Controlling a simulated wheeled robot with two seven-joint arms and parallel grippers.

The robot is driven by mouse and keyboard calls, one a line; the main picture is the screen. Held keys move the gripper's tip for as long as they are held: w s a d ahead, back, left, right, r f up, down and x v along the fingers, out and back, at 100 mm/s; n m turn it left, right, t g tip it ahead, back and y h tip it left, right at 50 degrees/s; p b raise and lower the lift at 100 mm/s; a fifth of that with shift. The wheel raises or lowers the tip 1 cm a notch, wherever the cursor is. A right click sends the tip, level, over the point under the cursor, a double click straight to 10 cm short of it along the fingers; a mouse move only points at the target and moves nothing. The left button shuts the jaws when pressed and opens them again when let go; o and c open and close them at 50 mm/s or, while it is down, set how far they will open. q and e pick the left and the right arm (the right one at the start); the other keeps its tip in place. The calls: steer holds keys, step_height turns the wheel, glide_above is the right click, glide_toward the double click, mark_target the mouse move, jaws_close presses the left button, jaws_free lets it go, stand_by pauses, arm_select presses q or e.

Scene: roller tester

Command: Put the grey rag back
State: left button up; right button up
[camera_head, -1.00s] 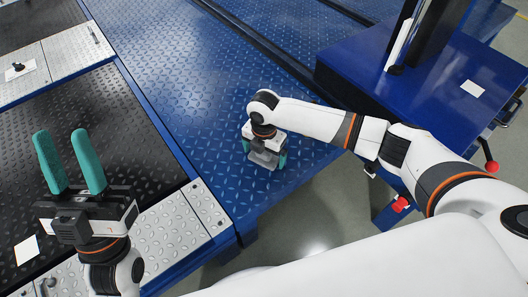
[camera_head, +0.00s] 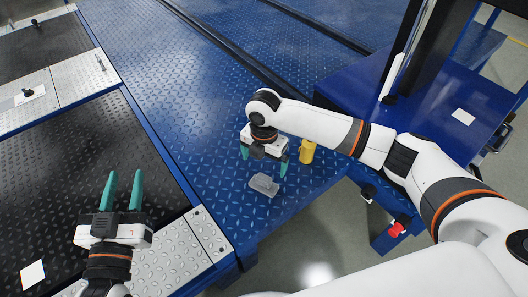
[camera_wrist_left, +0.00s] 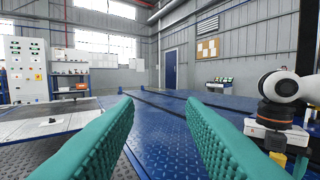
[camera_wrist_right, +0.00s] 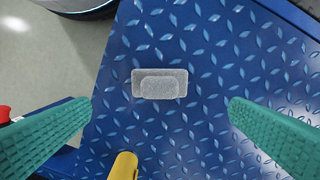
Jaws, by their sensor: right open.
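The grey rag (camera_head: 263,185) lies flat on the blue diamond-plate surface near its front edge. In the right wrist view the rag (camera_wrist_right: 159,84) lies between and beyond the two teal fingers, with nothing touching it. My right gripper (camera_head: 264,166) is open and empty, just behind and above the rag. My left gripper (camera_head: 123,190) is open and empty, fingers pointing away over the dark plate at the left. The left wrist view shows its two teal fingers (camera_wrist_left: 160,130) apart with nothing between them.
A yellow object (camera_head: 307,151) stands on the blue surface (camera_head: 190,110) right of my right gripper; it also shows in the right wrist view (camera_wrist_right: 124,167). A blue cabinet (camera_head: 440,100) stands at the right. The blue surface left of the rag is clear.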

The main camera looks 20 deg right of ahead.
steer(key=shift+r, duration=0.75)
steer(key=shift+s+a, duration=0.15)
steer(key=shift+a, duration=0.1)
steer(key=s+a+r+m+t+y, duration=0.1)
steer(key=s+a+m+t+y, duration=0.25)
steer(key=a, duration=0.35)
steer(key=s+a+r+m+t+y, duration=0.1)
steer(key=s+a+m+t+y, duration=0.1)
steer(key=a+m+y, duration=0.45)
arm_select(q)
step_height(320, 180, down, 2)
steer(key=shift+a+f+g+y, duration=0.15)
steer(key=shift+g+y, duration=0.15)
steer(key=shift+g, duration=0.5)
arm_select(e)
steer(key=s+d+r+m+t+h, duration=0.5)
steer(key=d+r+m+t+h, duration=0.1)
steer(key=d+r+m+t, duration=0.6)
steer(key=shift+s+d+r+m, duration=0.15)
steer(key=shift+d+r+m, duration=0.1)
steer(key=shift+d+m, duration=0.65)
steer(key=shift+a, duration=0.15)
